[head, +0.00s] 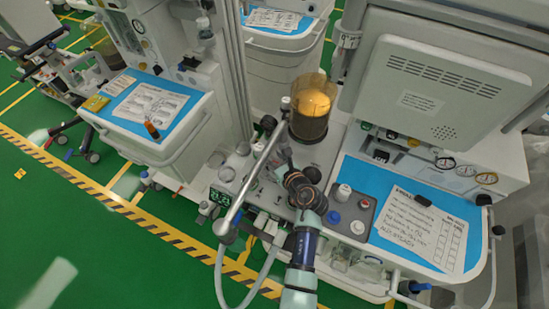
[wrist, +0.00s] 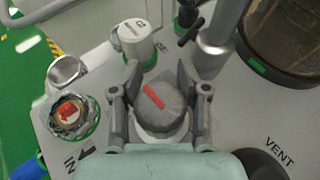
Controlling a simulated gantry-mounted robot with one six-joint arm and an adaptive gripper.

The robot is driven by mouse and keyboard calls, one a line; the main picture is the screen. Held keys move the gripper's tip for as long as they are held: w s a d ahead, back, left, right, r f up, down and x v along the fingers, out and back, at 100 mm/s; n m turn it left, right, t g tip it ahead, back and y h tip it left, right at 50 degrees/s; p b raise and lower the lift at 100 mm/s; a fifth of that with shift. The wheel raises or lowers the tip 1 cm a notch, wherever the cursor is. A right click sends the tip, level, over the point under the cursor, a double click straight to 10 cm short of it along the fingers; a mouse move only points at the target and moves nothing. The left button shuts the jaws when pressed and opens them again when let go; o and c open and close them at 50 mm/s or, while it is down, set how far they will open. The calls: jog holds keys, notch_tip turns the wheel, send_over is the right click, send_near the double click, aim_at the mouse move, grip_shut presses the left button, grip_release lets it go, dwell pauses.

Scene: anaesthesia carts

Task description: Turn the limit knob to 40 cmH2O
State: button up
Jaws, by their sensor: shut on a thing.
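The limit knob (wrist: 160,108) is a grey, ridged round knob with a red pointer mark on its top. In the wrist view it sits between the two fingers of my gripper (wrist: 160,100), which is shut on its sides. The red mark slants from upper left to lower right. The scale around the knob is hidden by the fingers, so I cannot read its setting.
The amber bellows canister (head: 311,105) stands close behind my gripper; its dark base (wrist: 285,40) shows at upper right. A metal post (wrist: 217,30), a white cylinder (wrist: 135,40) and a red-marked port (wrist: 70,115) surround the knob. A paper-covered blue tray (head: 375,175) lies to the right.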

jog(key=shift+r+p, duration=0.25)
jog(key=shift+p, duration=0.25)
jog(key=m+h+p, duration=0.1)
jog(key=p, duration=0.1)
jog(key=m+h+p, duration=0.1)
jog(key=p, duration=0.1)
jog(key=shift+w+d+r+t, duration=0.1)
jog(key=shift+w+r+t, duration=0.05)
jog(key=shift+r+t, duration=0.2)
jog(key=m+h+p, duration=0.1)
jog(key=p, duration=0.1)
jog(key=m+h+p, duration=0.1)
jog(key=p, duration=0.2)
jog(key=shift+w+d+t+h, duration=0.1)
jog(key=shift+d+t+h, duration=0.15)
jog(key=shift+t+h, duration=0.1)
jog(key=m+h+p, duration=0.2)
jog(key=p, duration=0.1)
jog(key=shift+d+f, duration=0.2)
jog(key=shift+d, duration=0.05)
jog(key=shift+d+f+m+h+p, duration=0.1)
jog(key=shift+f+m+h+p, duration=0.1)
jog(key=shift+m+h, duration=0.3)
jog(key=shift+d+f+m+h+p, duration=0.1)
jog(key=shift+m+h+p, duration=0.05)
jog(key=shift+m+h, duration=0.35)
jog(key=o, duration=1)
